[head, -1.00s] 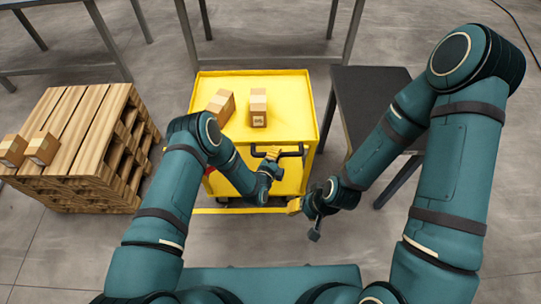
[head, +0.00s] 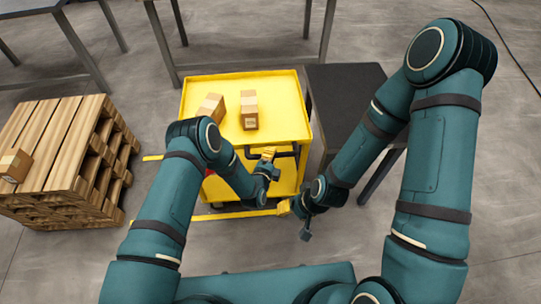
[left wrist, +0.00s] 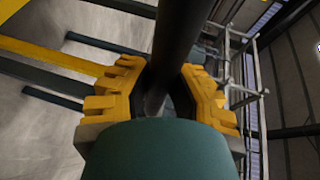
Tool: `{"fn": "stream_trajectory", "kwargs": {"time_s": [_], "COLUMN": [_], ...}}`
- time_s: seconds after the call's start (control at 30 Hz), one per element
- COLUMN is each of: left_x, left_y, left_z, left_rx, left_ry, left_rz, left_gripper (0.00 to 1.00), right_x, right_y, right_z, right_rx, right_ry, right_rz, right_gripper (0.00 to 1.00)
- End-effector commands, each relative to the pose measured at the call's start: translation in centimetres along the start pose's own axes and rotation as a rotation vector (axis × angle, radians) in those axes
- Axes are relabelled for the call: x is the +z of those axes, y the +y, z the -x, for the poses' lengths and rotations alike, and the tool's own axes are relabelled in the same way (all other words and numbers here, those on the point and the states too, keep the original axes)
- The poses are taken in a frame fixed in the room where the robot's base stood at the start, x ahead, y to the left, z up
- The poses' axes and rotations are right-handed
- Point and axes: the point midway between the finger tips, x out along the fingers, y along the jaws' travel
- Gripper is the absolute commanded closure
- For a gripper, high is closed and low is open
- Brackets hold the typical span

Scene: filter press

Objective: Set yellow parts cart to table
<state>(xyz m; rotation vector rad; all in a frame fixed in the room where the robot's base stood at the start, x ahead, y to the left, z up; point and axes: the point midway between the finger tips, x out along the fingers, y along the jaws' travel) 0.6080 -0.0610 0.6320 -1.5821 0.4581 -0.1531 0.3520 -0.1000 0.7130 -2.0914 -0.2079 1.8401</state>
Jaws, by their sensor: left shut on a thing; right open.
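The yellow parts cart (head: 281,95) stands in front of me in the head view, with two cardboard boxes (head: 249,112) (head: 211,107) on its top. My left gripper (head: 268,158) is shut on the cart's dark handle (head: 284,153) at its near side; in the left wrist view a dark bar (left wrist: 177,45) runs between the yellow fingers (left wrist: 165,88). My right gripper (head: 292,207) is open and low at the cart's near right corner, apart from the handle. A dark-topped table (head: 345,88) stands close along the cart's right side, partly hidden by my right arm.
A wooden pallet stack (head: 62,135) with a small box (head: 14,165) stands to the left, with a strip of floor between it and the cart. A grey metal table (head: 240,25) stands behind the cart. Open floor lies at the right.

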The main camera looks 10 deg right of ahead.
Motion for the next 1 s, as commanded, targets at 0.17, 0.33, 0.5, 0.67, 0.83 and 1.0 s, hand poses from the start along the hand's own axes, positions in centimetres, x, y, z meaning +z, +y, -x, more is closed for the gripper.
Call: {"fn": "stream_trajectory", "kwargs": {"time_s": [0.17, 0.33, 0.5, 0.67, 0.83, 1.0], "left_x": [-0.5, -0.3, -0.3, -0.2, -0.3, -0.3], "left_y": [-0.2, -0.1, 0.0, 0.0, 0.0, -0.1], "left_z": [-0.1, 0.0, 0.3, 2.1, 5.5, 8.8], "left_rx": [-0.004, -0.002, -0.001, 0.001, 0.003, 0.001], "left_ry": [0.008, 0.006, 0.005, 0.006, 0.007, 0.008], "left_rz": [0.002, 0.002, 0.001, 0.000, 0.001, 0.001], "left_gripper": [0.48, 0.48, 0.48, 0.48, 0.48, 0.48], "right_x": [0.0, 0.0, 0.0, 0.0, 0.0, 0.0], "right_y": [0.0, 0.0, 0.0, 0.0, 0.0, 0.0], "right_z": [0.0, 0.0, 0.0, 0.0, 0.0, 0.0], "right_rx": [0.000, 0.000, 0.000, 0.000, 0.000, 0.000], "right_ry": [0.000, 0.000, 0.000, 0.000, 0.000, 0.000], "right_rz": [0.000, 0.000, 0.000, 0.000, 0.000, 0.000], "right_gripper": [0.53, 0.53, 0.53, 0.53, 0.53, 0.53]}}
